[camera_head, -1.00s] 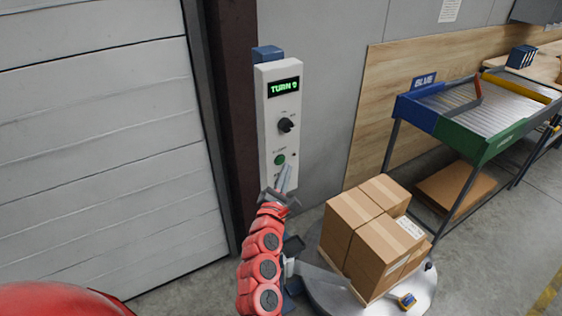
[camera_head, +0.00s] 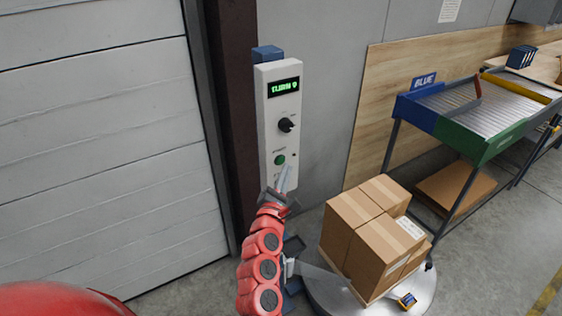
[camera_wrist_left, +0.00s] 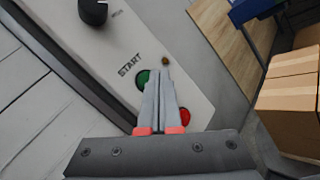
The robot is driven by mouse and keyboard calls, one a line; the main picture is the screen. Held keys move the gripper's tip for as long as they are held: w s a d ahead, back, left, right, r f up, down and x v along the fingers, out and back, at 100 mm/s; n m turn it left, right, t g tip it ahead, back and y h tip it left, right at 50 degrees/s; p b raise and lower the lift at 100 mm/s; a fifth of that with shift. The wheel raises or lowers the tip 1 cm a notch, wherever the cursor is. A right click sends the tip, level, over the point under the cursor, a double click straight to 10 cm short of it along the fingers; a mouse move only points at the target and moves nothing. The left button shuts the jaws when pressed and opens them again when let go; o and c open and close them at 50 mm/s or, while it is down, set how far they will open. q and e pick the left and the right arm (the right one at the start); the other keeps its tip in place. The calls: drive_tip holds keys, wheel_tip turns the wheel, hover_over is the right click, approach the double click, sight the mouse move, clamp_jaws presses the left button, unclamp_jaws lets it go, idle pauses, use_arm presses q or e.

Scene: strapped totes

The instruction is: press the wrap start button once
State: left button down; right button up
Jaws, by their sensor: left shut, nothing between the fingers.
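The white control panel (camera_head: 281,120) stands upright on a blue post, with a lit green display that seems to read "TURN 0". Its green button (camera_head: 280,160) is labelled START; in the left wrist view the button (camera_wrist_left: 142,78) is partly covered by my fingers. My left gripper (camera_head: 288,170) is shut and empty, its tips just below and right of the green button. In the left wrist view the fingertips (camera_wrist_left: 163,72) lie beside the button; I cannot tell whether they touch the panel. My right gripper is not in view.
A black knob (camera_head: 286,125) sits above the button and a red button (camera_wrist_left: 178,122) below it. Cartons (camera_head: 372,232) stand on a round turntable (camera_head: 425,290) to the right, with a small blue-and-yellow item. A roller rack (camera_head: 480,110) stands behind.

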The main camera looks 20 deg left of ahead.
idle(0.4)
use_arm(q)
drive_tip(key=shift+w+a+b, duration=0.3)
drive_tip(key=shift+w+a, duration=0.2)
drive_tip(key=shift+a, duration=0.1)
idle(0.7)
drive_tip(key=shift+s+d, duration=0.5)
drive_tip(key=shift+d, duration=0.1)
idle(0.4)
drive_tip(key=s+d, duration=0.1)
drive_tip(key=d, duration=0.1)
drive_tip(key=s+d+p, duration=0.1)
drive_tip(key=s+d, duration=0.1)
idle(0.3)
